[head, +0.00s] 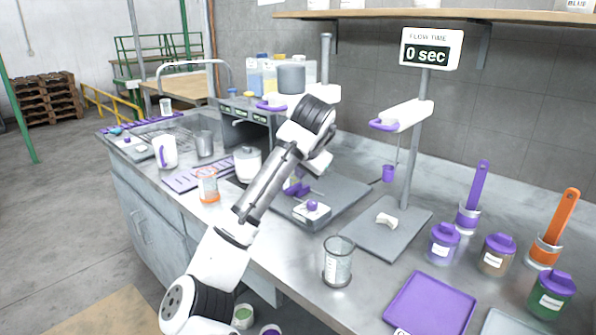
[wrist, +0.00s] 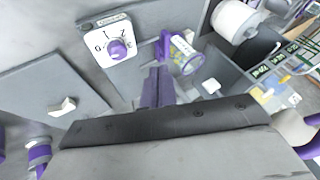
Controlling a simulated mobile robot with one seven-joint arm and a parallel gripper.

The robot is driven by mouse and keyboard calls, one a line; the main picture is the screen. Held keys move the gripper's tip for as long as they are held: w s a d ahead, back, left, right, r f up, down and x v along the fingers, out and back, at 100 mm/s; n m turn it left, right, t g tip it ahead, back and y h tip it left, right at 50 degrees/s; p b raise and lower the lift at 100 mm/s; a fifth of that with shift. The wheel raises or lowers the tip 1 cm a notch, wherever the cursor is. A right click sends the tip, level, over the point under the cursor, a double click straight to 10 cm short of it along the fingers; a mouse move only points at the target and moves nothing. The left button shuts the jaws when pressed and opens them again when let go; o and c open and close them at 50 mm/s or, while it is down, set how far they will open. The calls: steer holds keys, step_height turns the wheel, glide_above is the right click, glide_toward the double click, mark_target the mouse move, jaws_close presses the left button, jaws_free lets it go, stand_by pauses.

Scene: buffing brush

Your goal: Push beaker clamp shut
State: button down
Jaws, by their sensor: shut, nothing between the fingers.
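In the wrist view, a clear beaker (wrist: 187,57) with a purple rim stands ahead of my gripper. A purple piece (wrist: 165,45), which looks like the beaker clamp, is at its left side. I cannot tell how far the clamp is closed. My gripper's purple fingers (wrist: 157,85) are together and empty, pointing toward the clamp; contact cannot be told. In the head view, my gripper (head: 296,188) is low over the grey stirrer base, behind the dial; my arm hides most of the beaker and clamp there.
The dial panel with a purple knob (head: 312,207) is close by my gripper. A stand with a white arm and purple handle (head: 384,125) rises to the right. An empty glass beaker (head: 338,262) is near the front edge, left of a purple tray (head: 432,303).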

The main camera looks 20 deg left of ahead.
steer(key=shift+s+d+r, duration=0.2)
steer(key=shift+r, duration=0.15)
stand_by(0.3)
